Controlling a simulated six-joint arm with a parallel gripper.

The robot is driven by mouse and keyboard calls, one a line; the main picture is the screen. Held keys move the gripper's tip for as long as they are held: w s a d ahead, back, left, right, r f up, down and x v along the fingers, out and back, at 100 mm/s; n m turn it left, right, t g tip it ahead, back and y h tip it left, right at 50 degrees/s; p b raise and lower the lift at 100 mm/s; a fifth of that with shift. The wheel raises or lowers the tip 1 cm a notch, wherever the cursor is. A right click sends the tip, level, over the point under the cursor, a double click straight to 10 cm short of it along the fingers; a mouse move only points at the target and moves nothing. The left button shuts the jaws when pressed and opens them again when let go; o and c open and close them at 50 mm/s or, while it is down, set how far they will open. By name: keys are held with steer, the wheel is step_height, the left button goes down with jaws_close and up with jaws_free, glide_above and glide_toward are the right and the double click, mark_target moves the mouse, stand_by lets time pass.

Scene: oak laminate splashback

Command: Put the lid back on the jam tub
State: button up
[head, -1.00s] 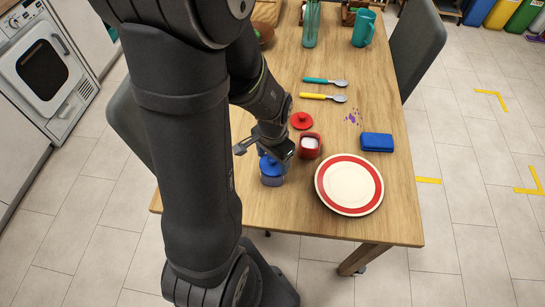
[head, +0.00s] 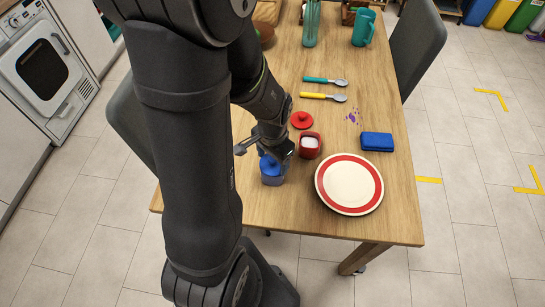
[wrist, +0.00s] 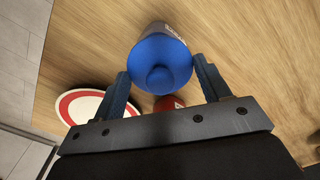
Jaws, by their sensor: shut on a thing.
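A blue lid (wrist: 160,64) with a round knob sits between the two fingers of my gripper (wrist: 162,72) in the wrist view. My gripper is shut on it. The lid is at the top of a grey-blue tub (head: 272,181) near the table's front left; I cannot tell whether it is fully seated. The tub's label is too small to read. In the head view, my gripper (head: 264,147) partly covers the lid. A red tub (head: 310,147) stands open to the right, with pale contents. Its matching red lid (head: 302,120) lies flat behind it.
A red-rimmed plate (head: 349,207) lies right of the tubs. A blue box (head: 377,141) is behind it. A yellow-handled utensil (head: 323,97) and a teal-handled one (head: 325,81) lie farther back. A teal jug (head: 363,29) stands at the far end. Purple spots mark the table.

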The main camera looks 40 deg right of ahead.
steer(key=o, duration=1.1)
steer(key=shift+o, duration=0.2)
steer(key=shift+r, duration=0.1)
steer(key=shift+r, duration=3.4)
jaws_close()
steer(key=shift+f, duration=0.15)
